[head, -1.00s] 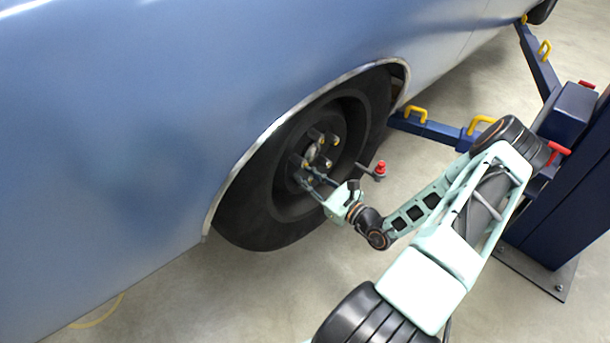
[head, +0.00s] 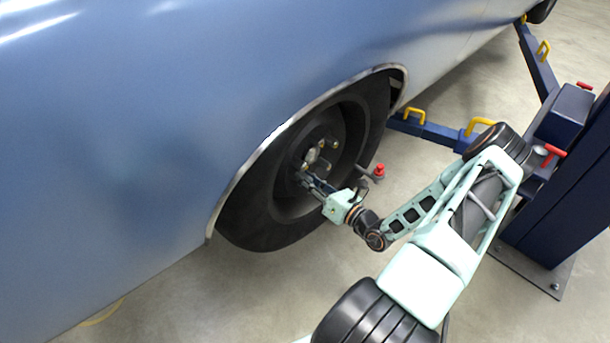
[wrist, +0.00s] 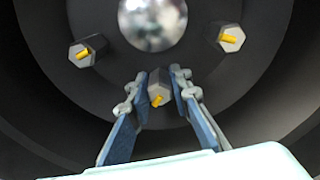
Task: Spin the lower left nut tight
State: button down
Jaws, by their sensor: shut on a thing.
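The lower left nut (wrist: 158,86) is a grey hex nut with a yellow-tipped stud, between my fingers in the wrist view. My gripper (wrist: 159,80) is shut on it, one blue finger with grey links on each side. In the head view my gripper (head: 306,178) reaches to the lower left of the wheel's hub (head: 311,156), and its fingers hide most of that nut. Two other nuts show in the wrist view, one at left (wrist: 86,51) and one at right (wrist: 231,38), apart from my fingers. The shiny hub cap (wrist: 152,18) is above.
The dark wheel (head: 262,225) sits inside the arch of the blue car body (head: 120,150). A blue lift arm (head: 435,131) with yellow handles and a red-topped part (head: 379,170) are right of the wheel. A blue lift post (head: 570,190) stands farther right. The floor below is clear.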

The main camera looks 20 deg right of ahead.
jog(key=m+p, duration=0.1)
jog(key=m, duration=1)
jog(key=shift+p, duration=0.4)
jog(key=m, duration=0.3)
jog(key=shift+m, duration=0.3)
jog(key=m, duration=0.3)
jog(key=shift+m, duration=0.3)
jog(key=m, duration=0.3)
jog(key=shift+m+p, duration=0.3)
jog(key=shift+m, duration=0.1)
jog(key=m, duration=0.6)
jog(key=shift+m, duration=0.4)
jog(key=c, duration=1.7)
grip_release()
jog(key=shift+c, duration=0.2)
